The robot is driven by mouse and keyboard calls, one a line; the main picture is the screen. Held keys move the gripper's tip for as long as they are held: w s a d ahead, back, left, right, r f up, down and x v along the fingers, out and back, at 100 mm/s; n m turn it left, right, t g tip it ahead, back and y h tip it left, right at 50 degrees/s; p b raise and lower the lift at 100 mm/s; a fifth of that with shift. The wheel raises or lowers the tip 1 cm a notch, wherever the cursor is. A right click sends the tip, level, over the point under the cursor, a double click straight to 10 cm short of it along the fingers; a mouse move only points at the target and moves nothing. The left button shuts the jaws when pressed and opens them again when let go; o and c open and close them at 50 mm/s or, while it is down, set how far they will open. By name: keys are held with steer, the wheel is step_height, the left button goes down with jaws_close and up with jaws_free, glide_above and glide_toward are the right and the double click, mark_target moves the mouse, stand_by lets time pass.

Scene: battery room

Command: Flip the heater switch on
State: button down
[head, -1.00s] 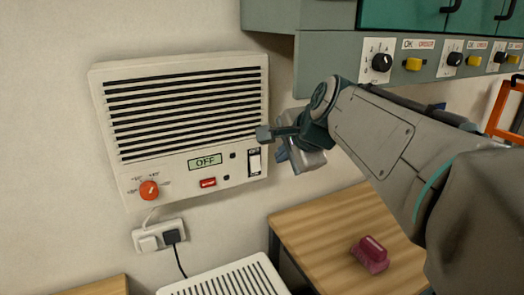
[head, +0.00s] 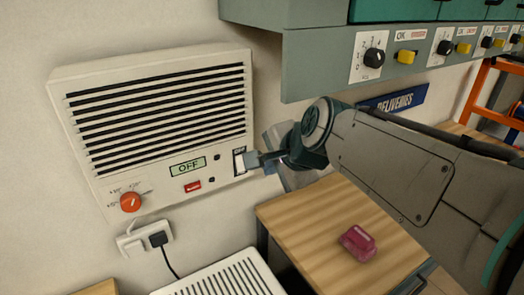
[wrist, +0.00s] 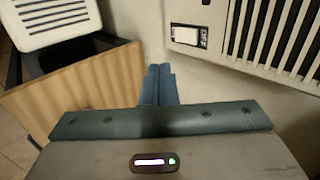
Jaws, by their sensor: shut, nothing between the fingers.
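The heater (head: 160,120) is a cream wall box with dark slats, and it also shows in the wrist view (wrist: 228,62). Its display (head: 188,167) reads OFF. The heater switch (head: 239,163) is a white rocker in a dark frame at the lower right of the heater's front. It also shows in the wrist view (wrist: 186,37). My gripper (head: 252,160) is shut and empty, its tips just right of the switch in the head view and partly over its edge. In the wrist view the fingertips (wrist: 160,70) are apart from the switch, to its lower left.
A red-orange knob (head: 131,201) and a small red button (head: 192,186) are on the heater. A wooden table (head: 300,215) below holds a pink-red object (head: 358,243). A grey control panel (head: 300,65) with knobs overhangs at upper right. A plugged socket (head: 145,239) is below the heater.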

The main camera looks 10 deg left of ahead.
mark_target(241, 163)
steer(key=shift+w+a+r+p+x, duration=0.15)
steer(key=shift+w+r+p+x, duration=0.25)
steer(key=shift+x, duration=1.8)
steer(key=shift+w+a+r+p+x, duration=0.25)
steer(key=shift+p+x, duration=0.35)
steer(key=shift+x, duration=1.55)
steer(key=shift+w+a+r+p+x, duration=0.1)
steer(key=shift+w+r+p+x, duration=0.3)
steer(key=shift+x, duration=1.8)
